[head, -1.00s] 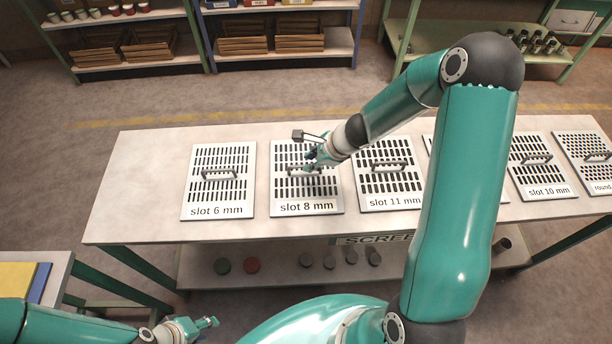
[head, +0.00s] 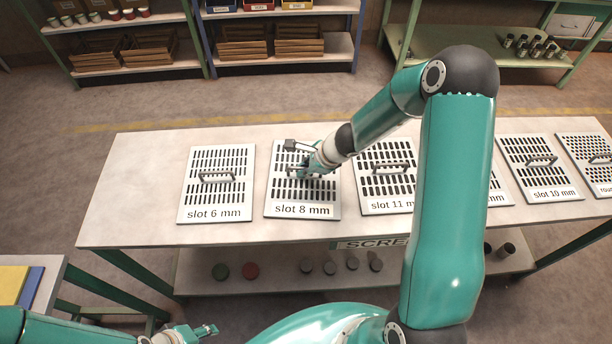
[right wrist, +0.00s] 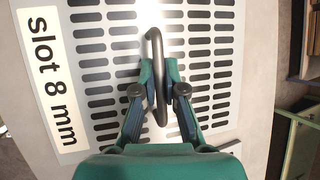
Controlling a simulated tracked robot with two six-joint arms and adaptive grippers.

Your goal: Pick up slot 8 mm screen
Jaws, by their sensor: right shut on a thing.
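The slot 8 mm screen (head: 275,200) is a flat grey plate with rows of dark slots, a white label and a dark bar handle. It lies flat at the table, between the slot 6 mm screen (head: 186,205) and the slot 11 mm screen (head: 366,200); I see no clear gap under it. My right gripper (head: 306,172) is shut on its handle. In the right wrist view the fingers (right wrist: 158,85) are on both sides of the handle (right wrist: 155,45), above the slotted plate (right wrist: 215,60). My left gripper (head: 207,331) is low at the front, away from the screens; its opening is unclear.
The table (head: 130,190) also holds the slot 10 mm screen (head: 541,195) and others at right, partly behind my right arm. Its left end is bare. Dark pots and red and green discs sit on the shelf below. Shelves with crates (head: 150,55) stand behind.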

